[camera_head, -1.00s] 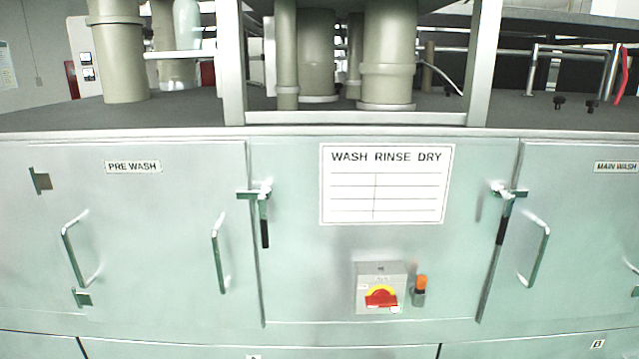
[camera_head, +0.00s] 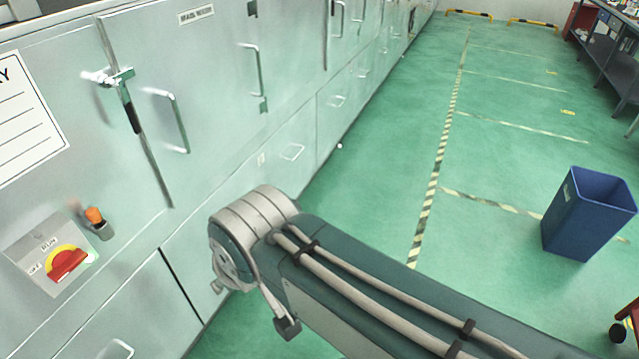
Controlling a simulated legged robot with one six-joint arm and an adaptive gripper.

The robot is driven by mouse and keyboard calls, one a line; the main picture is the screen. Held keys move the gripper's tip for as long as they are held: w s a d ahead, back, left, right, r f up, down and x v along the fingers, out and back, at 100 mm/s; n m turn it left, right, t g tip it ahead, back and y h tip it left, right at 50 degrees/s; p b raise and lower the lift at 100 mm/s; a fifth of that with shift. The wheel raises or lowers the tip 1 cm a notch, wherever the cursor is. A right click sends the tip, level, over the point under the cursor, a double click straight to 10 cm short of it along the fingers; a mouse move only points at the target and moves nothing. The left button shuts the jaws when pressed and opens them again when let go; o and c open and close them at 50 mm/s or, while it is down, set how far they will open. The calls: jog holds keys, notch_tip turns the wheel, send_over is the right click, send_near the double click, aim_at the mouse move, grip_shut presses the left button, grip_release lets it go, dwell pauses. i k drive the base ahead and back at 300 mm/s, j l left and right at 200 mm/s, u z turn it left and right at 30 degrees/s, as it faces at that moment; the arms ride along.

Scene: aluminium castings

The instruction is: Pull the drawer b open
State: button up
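The lower drawer below the main wash door, with a small label (camera_head: 261,158) too small to read, matches the one marked B in the earlier view. My arm crosses the lower middle of the view and hides the drawer's lower front part. My gripper cannot be made out in this view.
Above is the main wash door with its handle (camera_head: 170,120) and a latch (camera_head: 128,105). A red-yellow switch (camera_head: 68,262) sits at left. Another drawer handle (camera_head: 118,350) shows below. A blue bin (camera_head: 588,213) stands on the green floor (camera_head: 390,160), which is clear along the cabinets.

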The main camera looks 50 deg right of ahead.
aim_at(286, 162)
jog(key=z, duration=1.1)
jog(key=i+l, duration=0.25)
jog(key=i, duration=0.25)
jog(key=i+l, duration=0.3)
jog(key=i, duration=0.15)
jog(key=i+l, duration=0.25)
jog(key=i, duration=0.25)
jog(key=i+l, duration=0.3)
jog(key=i, duration=0.2)
jog(key=i+l, duration=0.25)
jog(key=i, duration=0.2)
